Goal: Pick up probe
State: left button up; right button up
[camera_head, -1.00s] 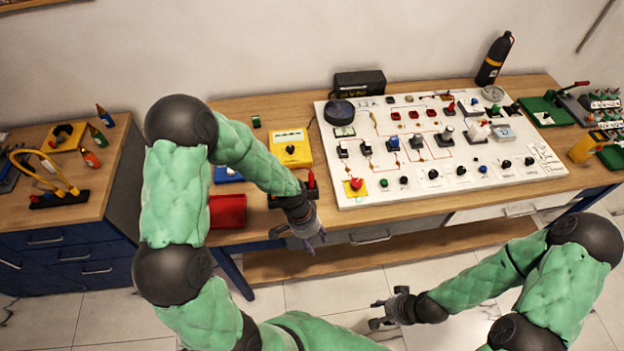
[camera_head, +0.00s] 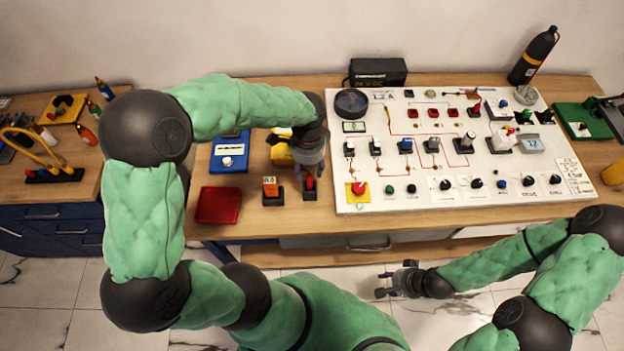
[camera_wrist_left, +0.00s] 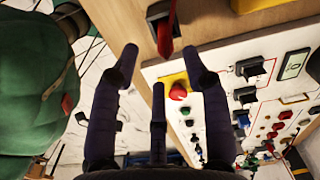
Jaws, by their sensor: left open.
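What looks like the probe, a red-topped piece (camera_head: 310,182), stands in a small black holder (camera_head: 309,195) on the bench, left of the white panel. In the left wrist view the red piece (camera_wrist_left: 165,38) shows beyond the fingertips, with its black holder at the top edge. My left gripper (camera_head: 311,172) is open above and just behind the red piece; its fingers (camera_wrist_left: 160,60) hold nothing. The gripper partly hides the red piece in the head view. My right gripper (camera_head: 382,283) is open and empty, in front of the bench.
An orange-topped piece in a black holder (camera_head: 271,188) stands close on the left. Further left are a red tray (camera_head: 218,205) and a blue meter (camera_head: 230,152). The white panel (camera_head: 470,190) fills the right side.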

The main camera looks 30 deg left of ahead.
aim_at(309, 176)
pick_arm(q)
jog(key=f, duration=0.3)
jog(key=shift+w+f, duration=0.15)
jog(key=shift+w, duration=0.15)
jog(key=shift+s+f+b, duration=0.1)
jog(key=shift+f+b, duration=0.2)
jog(key=shift+f, duration=0.2)
notch_tip(309, 176, down, 4)
jog(key=shift+f+b, duration=0.15)
jog(key=shift+b, duration=0.3)
grip_shut()
